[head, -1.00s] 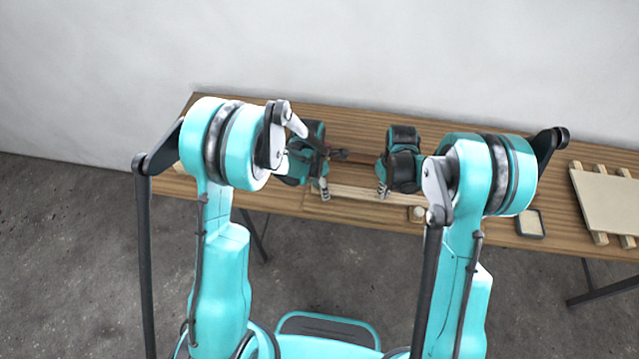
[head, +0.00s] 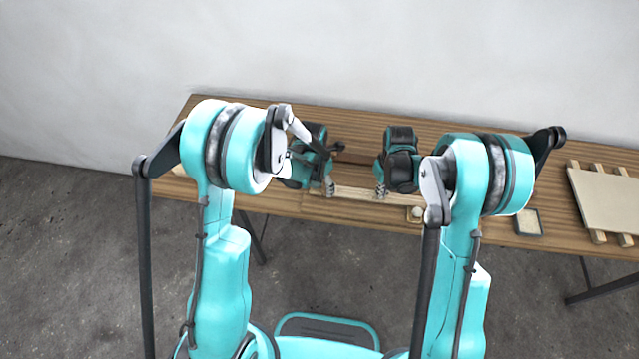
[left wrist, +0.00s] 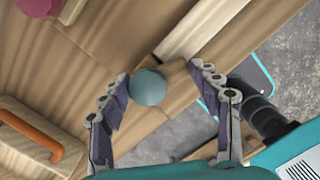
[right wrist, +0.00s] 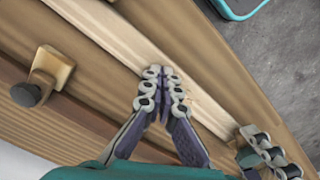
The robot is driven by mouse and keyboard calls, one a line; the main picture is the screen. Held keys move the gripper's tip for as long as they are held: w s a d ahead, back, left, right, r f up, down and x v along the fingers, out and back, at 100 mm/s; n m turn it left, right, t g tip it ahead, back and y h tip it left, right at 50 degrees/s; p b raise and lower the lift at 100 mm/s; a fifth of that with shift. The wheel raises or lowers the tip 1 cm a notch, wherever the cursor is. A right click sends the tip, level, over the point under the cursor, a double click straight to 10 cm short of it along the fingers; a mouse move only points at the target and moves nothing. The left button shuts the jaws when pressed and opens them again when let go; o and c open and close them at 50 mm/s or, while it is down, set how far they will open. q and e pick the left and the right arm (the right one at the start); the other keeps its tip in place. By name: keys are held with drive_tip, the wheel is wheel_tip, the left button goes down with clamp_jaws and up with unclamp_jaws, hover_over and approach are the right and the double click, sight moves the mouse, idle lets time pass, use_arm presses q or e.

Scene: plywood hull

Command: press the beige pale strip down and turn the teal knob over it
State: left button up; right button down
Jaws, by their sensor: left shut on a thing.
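The beige pale strip (head: 358,193) lies along the front of the table and also shows in the right wrist view (right wrist: 115,38) and the left wrist view (left wrist: 200,28). My right gripper (right wrist: 165,77) has its fingertips together, on or just above the strip; contact cannot be told. The teal knob (left wrist: 147,87) is a round ball on a small wooden block by the strip's end. My left gripper (left wrist: 160,80) is around the knob and its block, shut on it. Whether the block overlaps the strip cannot be told. In the head view, my left gripper (head: 328,187) hides the knob.
A pink knob (left wrist: 38,6) and a board with an orange handle (left wrist: 30,135) are near my left gripper. A small tray (head: 529,222) and a slatted panel (head: 607,203) lie at the right.

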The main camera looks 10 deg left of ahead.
use_arm(q)
drive_tip(key=shift+w+n, duration=0.15)
drive_tip(key=shift+n, duration=0.25)
drive_tip(key=n, duration=0.2)
drive_tip(key=shift+w+n, duration=0.15)
drive_tip(key=shift+n, duration=0.25)
drive_tip(key=o, duration=1.2)
drive_tip(key=shift+o, duration=0.2)
drive_tip(key=shift+r, duration=3.5)
use_arm(e)
drive_tip(key=shift+r, duration=0.1)
use_arm(q)
drive_tip(key=shift+r+p, duration=1.85)
use_arm(e)
drive_tip(key=shift+r, duration=3.4)
